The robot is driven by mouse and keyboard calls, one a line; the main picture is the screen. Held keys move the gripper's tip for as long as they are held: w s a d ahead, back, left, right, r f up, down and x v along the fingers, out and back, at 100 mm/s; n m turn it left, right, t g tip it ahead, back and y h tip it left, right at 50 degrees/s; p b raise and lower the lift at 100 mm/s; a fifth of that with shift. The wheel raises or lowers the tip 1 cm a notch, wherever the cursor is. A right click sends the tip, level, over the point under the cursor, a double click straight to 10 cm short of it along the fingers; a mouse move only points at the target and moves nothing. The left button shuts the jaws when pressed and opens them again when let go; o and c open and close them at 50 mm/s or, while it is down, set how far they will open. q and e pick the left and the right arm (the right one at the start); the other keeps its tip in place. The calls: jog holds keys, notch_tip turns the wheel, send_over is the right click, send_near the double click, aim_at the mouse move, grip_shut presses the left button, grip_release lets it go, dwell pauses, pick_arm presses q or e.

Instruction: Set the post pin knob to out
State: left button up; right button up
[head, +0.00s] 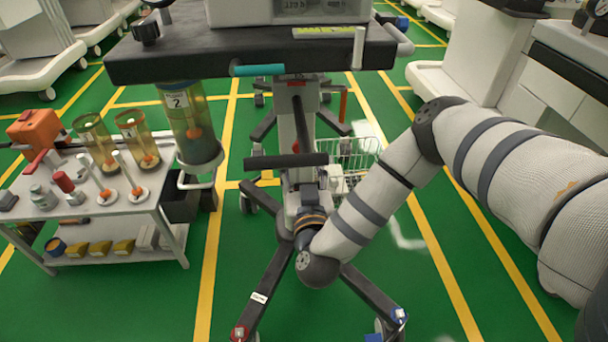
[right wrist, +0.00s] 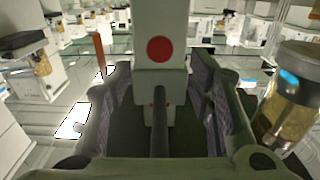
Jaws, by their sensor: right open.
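The cart's pale upright post (head: 288,118) stands in the middle of the head view, under the dark top. A small red spot (head: 296,147) shows on it just above a dark crossbar (head: 286,160). In the right wrist view the post (right wrist: 160,20) carries a round red disc (right wrist: 160,49), straight ahead. A dark rod (right wrist: 160,125) lies below it, between the fingers. I cannot tell which part is the post pin knob. My right gripper (right wrist: 162,110) is open, its fingers to either side of the rod; contact is unclear. My left gripper is out of view.
The cart's dark legs (head: 262,290) spread around my right wrist. A wire basket (head: 350,155) hangs behind the post. Green floor (head: 440,310) is clear at lower right.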

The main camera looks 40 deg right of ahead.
jog(key=shift+v, duration=2.2)
jog(key=shift+f, duration=0.1)
